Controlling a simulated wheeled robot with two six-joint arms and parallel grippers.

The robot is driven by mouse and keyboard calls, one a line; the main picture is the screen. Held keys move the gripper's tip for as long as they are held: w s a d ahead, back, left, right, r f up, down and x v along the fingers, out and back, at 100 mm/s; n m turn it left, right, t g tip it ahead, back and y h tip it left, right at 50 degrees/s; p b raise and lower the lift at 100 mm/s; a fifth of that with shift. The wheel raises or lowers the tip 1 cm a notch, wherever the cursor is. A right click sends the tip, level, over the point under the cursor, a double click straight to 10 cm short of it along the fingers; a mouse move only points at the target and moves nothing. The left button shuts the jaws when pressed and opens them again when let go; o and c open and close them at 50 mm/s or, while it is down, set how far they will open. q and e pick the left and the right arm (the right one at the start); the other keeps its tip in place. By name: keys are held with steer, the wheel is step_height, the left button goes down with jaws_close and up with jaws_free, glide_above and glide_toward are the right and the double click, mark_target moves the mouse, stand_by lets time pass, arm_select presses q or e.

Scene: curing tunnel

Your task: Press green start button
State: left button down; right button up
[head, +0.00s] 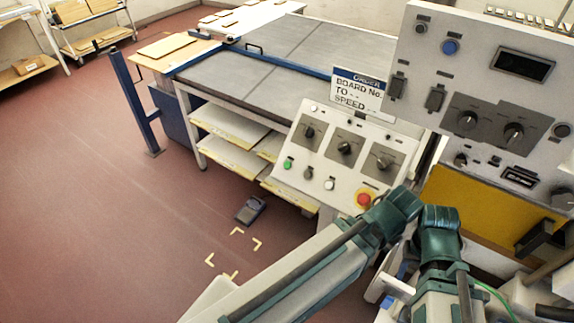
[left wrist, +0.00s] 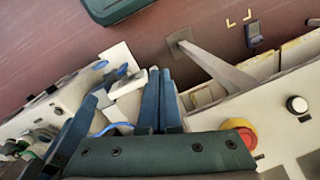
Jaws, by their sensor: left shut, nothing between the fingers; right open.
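The green start button (head: 287,164) sits at the lower left of the sloped control panel (head: 318,160), in the head view. A black button, a white button (head: 329,184) and the red emergency stop (head: 363,199) follow to its right. My left gripper (left wrist: 162,75) is shut and empty in the left wrist view, its dark blue fingers side by side. It is near the red stop (left wrist: 240,132), away from the green button, which that view does not show. My right gripper is open; its fingers are hard to make out at the lower right of the head view.
A taller control cabinet (head: 480,80) stands at the right. A grey-topped table (head: 280,70) with shelves of boards is behind the panel. The red floor there is mostly clear.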

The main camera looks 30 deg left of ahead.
arm_select(q)
steer(key=w+a+n+t+h+b, duration=0.25)
steer(key=w+a+n+h, duration=0.2)
steer(key=a, duration=0.35)
steer(key=w+a+n+t+h+b, duration=0.1)
steer(key=w+a+n+h+b, duration=0.3)
steer(key=a, duration=0.3)
steer(key=s+a+r+n+t+b, duration=0.1)
steer(key=a+r+n+t, duration=0.1)
steer(key=a, duration=0.5)
steer(key=s+a+r+n+t+h+b, duration=0.1)
steer(key=a+r+n+t, duration=0.2)
steer(key=a, duration=0.4)
steer(key=s+a+r+n+t+h+b, duration=0.1)
steer(key=a+r+n+t, duration=0.1)
steer(key=a, duration=0.6)
steer(key=shift+r+n+t, duration=0.3)
steer(key=shift+n+t, duration=0.15)
steer(key=shift+t, duration=0.8)
steer(key=shift+a+b, duration=0.1)
steer(key=shift+b, duration=0.2)
